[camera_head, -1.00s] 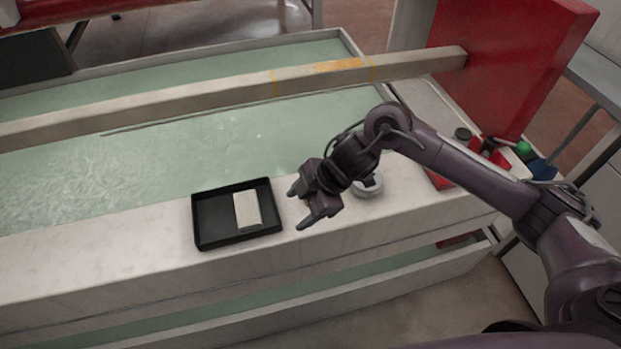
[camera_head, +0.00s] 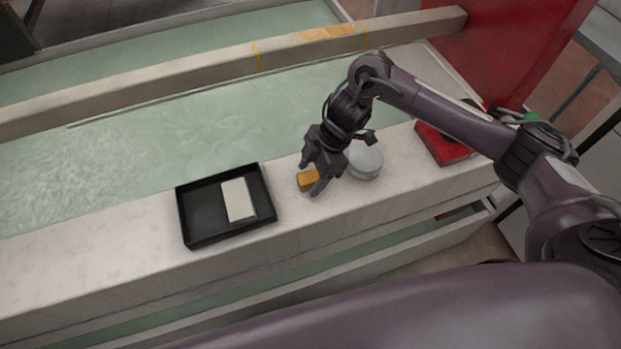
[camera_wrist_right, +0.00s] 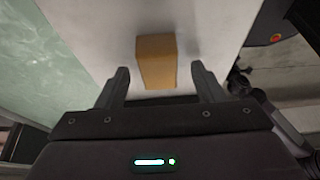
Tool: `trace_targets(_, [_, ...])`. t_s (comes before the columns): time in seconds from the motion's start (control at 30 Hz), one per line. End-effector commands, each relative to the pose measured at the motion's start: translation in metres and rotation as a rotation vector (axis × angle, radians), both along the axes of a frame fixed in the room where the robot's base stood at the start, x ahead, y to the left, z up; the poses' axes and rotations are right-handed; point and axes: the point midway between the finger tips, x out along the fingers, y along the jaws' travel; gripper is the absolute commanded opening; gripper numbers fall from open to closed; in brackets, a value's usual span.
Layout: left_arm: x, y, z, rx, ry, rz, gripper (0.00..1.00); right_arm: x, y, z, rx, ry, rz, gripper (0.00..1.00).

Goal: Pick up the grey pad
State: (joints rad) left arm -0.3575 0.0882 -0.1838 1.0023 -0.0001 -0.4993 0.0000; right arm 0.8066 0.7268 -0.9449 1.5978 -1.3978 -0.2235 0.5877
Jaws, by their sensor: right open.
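A pale grey pad (camera_head: 239,200) lies flat in the right part of a shallow black tray (camera_head: 198,241) on the white ledge. My right gripper (camera_head: 311,178) is open over the ledge, to the right of the tray and apart from the pad. A yellow-orange block (camera_head: 306,180) is at its fingers. In the right wrist view the block (camera_wrist_right: 156,62) shows between the lines of the two open fingers (camera_wrist_right: 160,75), with gaps on both sides. The pad does not show in that view. My left gripper is not in view.
A round whitish container (camera_head: 366,162) stands on the ledge just right of my right gripper. A red box (camera_head: 441,146) sits farther right. A long beam (camera_head: 190,80) crosses the greenish basin (camera_head: 150,140) behind. The ledge left of the tray is clear.

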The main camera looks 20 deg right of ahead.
Motion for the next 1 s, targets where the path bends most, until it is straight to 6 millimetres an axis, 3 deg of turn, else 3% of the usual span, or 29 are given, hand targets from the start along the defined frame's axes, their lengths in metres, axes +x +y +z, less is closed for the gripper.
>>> trace_targets(0.23, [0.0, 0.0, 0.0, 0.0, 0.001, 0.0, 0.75, 0.0, 0.001, -0.003, -0.001, -0.001, 0.0, 0.62])
trace_targets(0.6, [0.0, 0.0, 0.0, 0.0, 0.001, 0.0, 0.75, 0.0, 0.001, -0.003, -0.001, -0.002, -0.001, 0.14])
trace_targets(0.67, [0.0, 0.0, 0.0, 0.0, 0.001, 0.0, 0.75, 0.0, 0.001, -0.003, 0.0, -0.002, -0.001, 0.11])
trace_targets(1.0, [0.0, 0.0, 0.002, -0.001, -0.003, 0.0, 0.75, 0.001, 0.001, 0.007, 0.0, -0.004, -0.002, 0.11])
